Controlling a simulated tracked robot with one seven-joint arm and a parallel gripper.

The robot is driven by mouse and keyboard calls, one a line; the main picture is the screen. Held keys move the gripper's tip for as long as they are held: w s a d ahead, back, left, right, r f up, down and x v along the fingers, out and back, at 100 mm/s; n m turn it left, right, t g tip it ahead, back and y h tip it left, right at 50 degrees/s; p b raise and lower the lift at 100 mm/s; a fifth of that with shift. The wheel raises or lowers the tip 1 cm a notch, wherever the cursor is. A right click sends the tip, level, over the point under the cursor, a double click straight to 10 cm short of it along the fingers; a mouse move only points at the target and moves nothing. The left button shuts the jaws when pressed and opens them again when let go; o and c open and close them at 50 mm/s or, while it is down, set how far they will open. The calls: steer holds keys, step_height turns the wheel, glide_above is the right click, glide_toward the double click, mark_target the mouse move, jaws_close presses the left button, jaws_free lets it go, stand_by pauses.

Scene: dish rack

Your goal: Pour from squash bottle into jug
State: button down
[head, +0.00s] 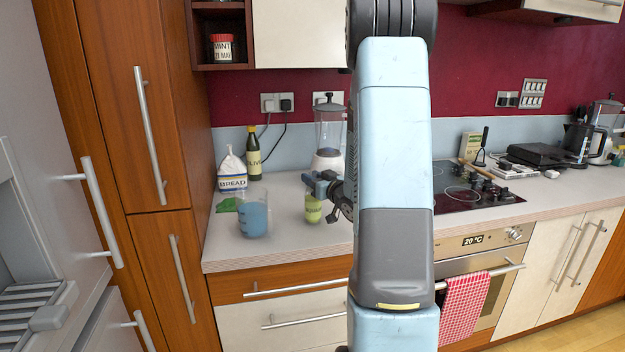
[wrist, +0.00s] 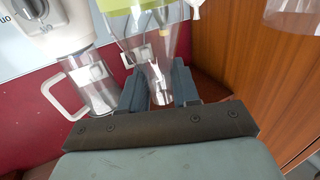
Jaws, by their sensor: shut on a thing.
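The squash bottle (head: 313,209) has a yellow-green lower part and label and a clear upper part. It is upright at the counter's front; I cannot tell whether its base touches the counter. My gripper (head: 320,184) is shut around its clear upper part from the right. In the wrist view the clear bottle (wrist: 162,52) lies between my two dark fingers (wrist: 160,88). A clear rim at the top right of the wrist view looks like the jug (wrist: 291,14).
A bread bag (head: 232,170), a dark olive bottle (head: 254,154) and a blender (head: 328,140) stand behind. A green item (head: 226,205) lies left of the jug. A tall wooden cabinet (head: 150,110) bounds the counter at left. My arm hides the counter's middle.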

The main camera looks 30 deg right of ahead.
steer(key=shift+f, duration=0.15)
steer(key=c, duration=0.8)
jaws_free()
steer(key=shift+o, duration=0.2)
